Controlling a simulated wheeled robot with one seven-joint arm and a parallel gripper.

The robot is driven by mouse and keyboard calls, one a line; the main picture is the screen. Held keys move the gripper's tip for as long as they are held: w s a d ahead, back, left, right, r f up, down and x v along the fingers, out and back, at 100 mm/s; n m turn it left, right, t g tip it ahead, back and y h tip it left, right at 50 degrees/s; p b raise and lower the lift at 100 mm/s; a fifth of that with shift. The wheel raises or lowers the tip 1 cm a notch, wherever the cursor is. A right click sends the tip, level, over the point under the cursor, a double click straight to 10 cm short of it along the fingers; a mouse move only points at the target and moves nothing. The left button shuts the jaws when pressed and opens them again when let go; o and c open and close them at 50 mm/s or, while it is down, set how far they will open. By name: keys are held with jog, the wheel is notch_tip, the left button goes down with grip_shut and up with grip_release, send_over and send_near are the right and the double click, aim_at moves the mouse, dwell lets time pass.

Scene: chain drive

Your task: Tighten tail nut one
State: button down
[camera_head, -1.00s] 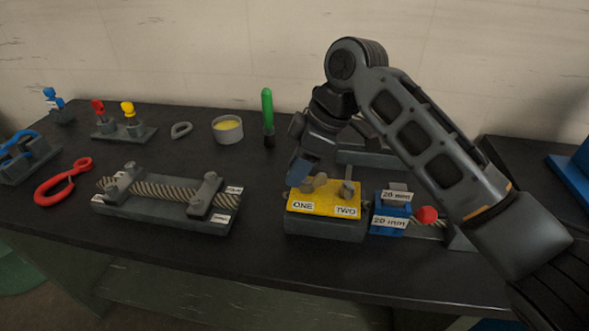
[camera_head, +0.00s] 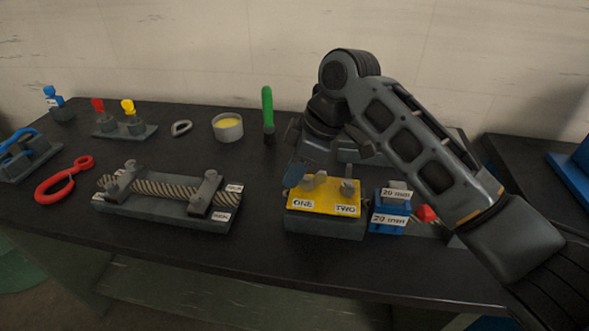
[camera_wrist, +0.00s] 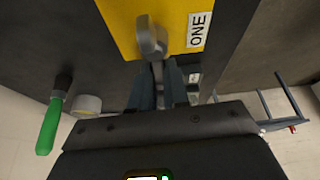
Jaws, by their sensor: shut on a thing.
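The yellow-topped block (camera_head: 326,203) stands on the table, with labels ONE and TWO on its front edge. Tail nut one (camera_head: 313,182) is a grey winged piece on the block above the ONE label; it also shows in the wrist view (camera_wrist: 150,38). A second grey nut (camera_head: 347,189) stands by the TWO label. My gripper (camera_head: 299,176) is at nut one from behind and to the left. In the wrist view my two fingers (camera_wrist: 160,82) are closed about the grey tail of nut one. The exact contact is partly hidden.
Blue blocks marked 20 mm (camera_head: 389,212) and a red knob (camera_head: 426,213) stand just right of the yellow block. A clamp with a rope-like bar (camera_head: 165,190) lies left. A green-handled tool (camera_head: 267,108) and a cup (camera_head: 227,127) stand behind. Table between clamp and block is clear.

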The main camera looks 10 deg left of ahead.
aim_at(310, 172)
jog(key=shift+r, duration=0.1)
jog(key=shift+m+p, duration=0.4)
jog(key=shift+p, duration=0.15)
jog(key=shift+w, duration=0.1)
jog(key=c, duration=1.2)
grip_release()
jog(key=shift+b+v, duration=0.6)
jog(key=shift+v, duration=3.25)
jog(key=shift+s, duration=0.25)
